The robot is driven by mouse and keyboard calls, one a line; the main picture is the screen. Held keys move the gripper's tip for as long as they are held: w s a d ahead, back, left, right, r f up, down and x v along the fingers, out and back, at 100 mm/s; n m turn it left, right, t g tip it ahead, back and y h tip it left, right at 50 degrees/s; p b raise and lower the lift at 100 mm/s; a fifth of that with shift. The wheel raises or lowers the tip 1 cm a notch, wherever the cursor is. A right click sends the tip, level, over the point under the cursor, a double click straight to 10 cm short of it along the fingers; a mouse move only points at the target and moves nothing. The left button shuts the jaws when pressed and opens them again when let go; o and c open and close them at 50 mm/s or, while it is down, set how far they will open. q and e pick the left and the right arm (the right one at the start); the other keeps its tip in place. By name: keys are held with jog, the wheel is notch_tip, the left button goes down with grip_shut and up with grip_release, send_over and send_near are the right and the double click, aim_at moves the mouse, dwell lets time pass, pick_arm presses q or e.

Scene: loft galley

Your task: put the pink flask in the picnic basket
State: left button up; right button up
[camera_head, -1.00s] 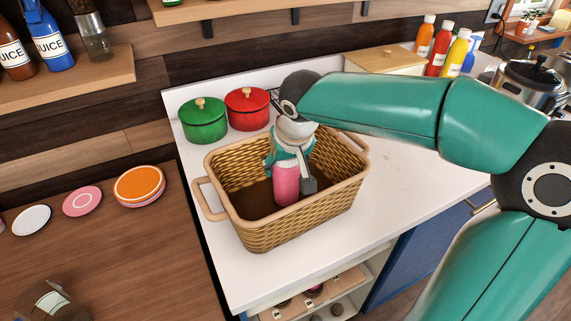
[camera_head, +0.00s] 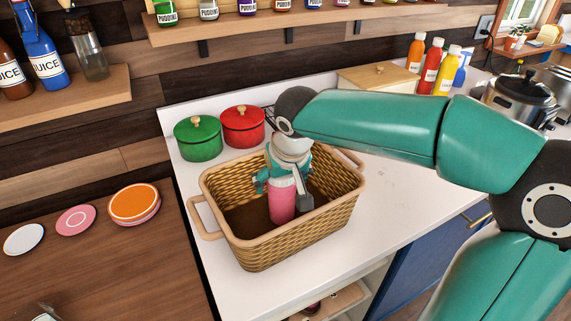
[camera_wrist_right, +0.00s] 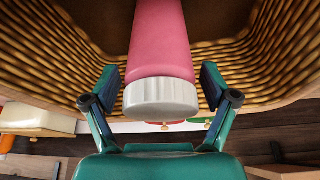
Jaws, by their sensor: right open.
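The pink flask (camera_head: 282,207) stands inside the wicker picnic basket (camera_head: 233,238), its pink body upright or nearly so. My right gripper (camera_head: 283,192) is over the basket, pointing down around the top of the flask. In the right wrist view the flask (camera_wrist_right: 160,45) shows its white ribbed cap between the two spread fingers of my right gripper (camera_wrist_right: 160,85), with a gap on each side. The basket's woven walls (camera_wrist_right: 45,50) surround it there. The flask's base is partly hidden by the basket's front wall.
The basket is on a white counter (camera_head: 400,200). A green pot (camera_head: 197,139) and a red pot (camera_head: 243,128) stand close behind it. Plates (camera_head: 134,202) lie on the wooden counter to the left. Sauce bottles (camera_head: 432,66) and a steel cooker (camera_head: 520,95) are at the back right.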

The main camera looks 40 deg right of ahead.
jog(key=v, duration=1.1)
